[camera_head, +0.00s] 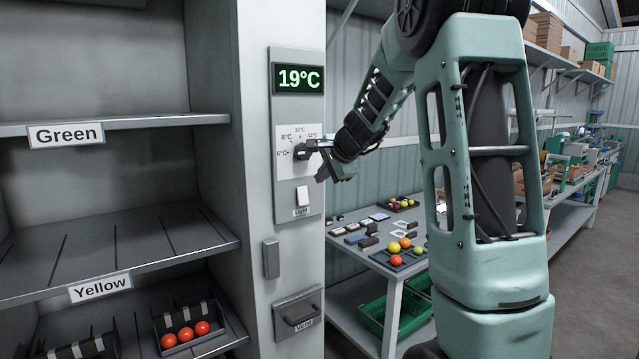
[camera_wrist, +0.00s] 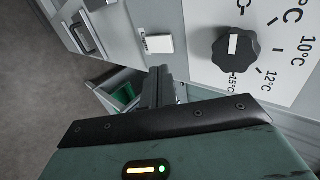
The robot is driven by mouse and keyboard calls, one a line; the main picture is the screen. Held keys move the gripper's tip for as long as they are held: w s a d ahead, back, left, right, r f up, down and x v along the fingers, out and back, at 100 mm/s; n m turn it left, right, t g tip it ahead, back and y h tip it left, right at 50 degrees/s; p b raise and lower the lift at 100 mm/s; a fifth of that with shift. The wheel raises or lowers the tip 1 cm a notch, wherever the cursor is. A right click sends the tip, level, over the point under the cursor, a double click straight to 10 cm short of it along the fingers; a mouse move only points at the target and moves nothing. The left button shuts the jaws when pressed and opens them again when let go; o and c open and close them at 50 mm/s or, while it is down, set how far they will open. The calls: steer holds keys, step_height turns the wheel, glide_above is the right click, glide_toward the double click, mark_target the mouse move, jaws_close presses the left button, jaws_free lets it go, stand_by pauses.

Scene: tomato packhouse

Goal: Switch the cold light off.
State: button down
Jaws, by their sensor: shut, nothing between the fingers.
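The white light switch (camera_head: 302,196) sits low on the grey control panel of the cabinet, above a small label that reads "Light". It also shows in the wrist view (camera_wrist: 158,43), beyond and near the fingertips. I cannot tell which way the rocker is tipped. My gripper (camera_head: 316,146) is shut and empty. In the head view it is in front of the panel, by the black dial (camera_head: 302,152) and above the switch. In the wrist view, my fingers (camera_wrist: 160,76) point towards the panel, with the dial (camera_wrist: 236,47) to their right. Contact with the panel is not visible.
A lit green display (camera_head: 298,78) above the dial reads 19°C. Open shelves (camera_head: 110,235) stand left, with red tomatoes low down. A table (camera_head: 395,268) with tomatoes stands right.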

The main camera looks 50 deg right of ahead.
steer(key=s+r, duration=0.3)
steer(key=r, duration=0.2)
steer(key=shift+s+a+r, duration=0.15)
steer(key=shift+a+r, duration=0.05)
steer(key=shift+a, duration=0.2)
steer(key=s+a+f+n+g+y, duration=0.15)
steer(key=a+f+n, duration=0.25)
steer(key=a, duration=0.7)
steer(key=w+a+f+n+g+y, duration=0.1)
steer(key=a+f+n+g+y, duration=0.2)
steer(key=a, duration=0.7)
steer(key=s+a+f+n+y, duration=0.1)
steer(key=a+f+n, duration=0.35)
steer(key=a, duration=0.65)
steer(key=s+a+f+n+g, duration=0.45)
steer(key=s+a+n, duration=0.45)
steer(key=s+a, duration=0.35)
steer(key=s+a+f+n+h, duration=0.2)
steer(key=s+f+n, duration=0.3)
steer(key=s+n, duration=0.3)
steer(key=s+a, duration=0.1)
steer(key=s, duration=0.3)
steer(key=shift+a+g+h, duration=0.2)
steer(key=shift+g+h, duration=0.1)
steer(key=shift+h, duration=0.05)
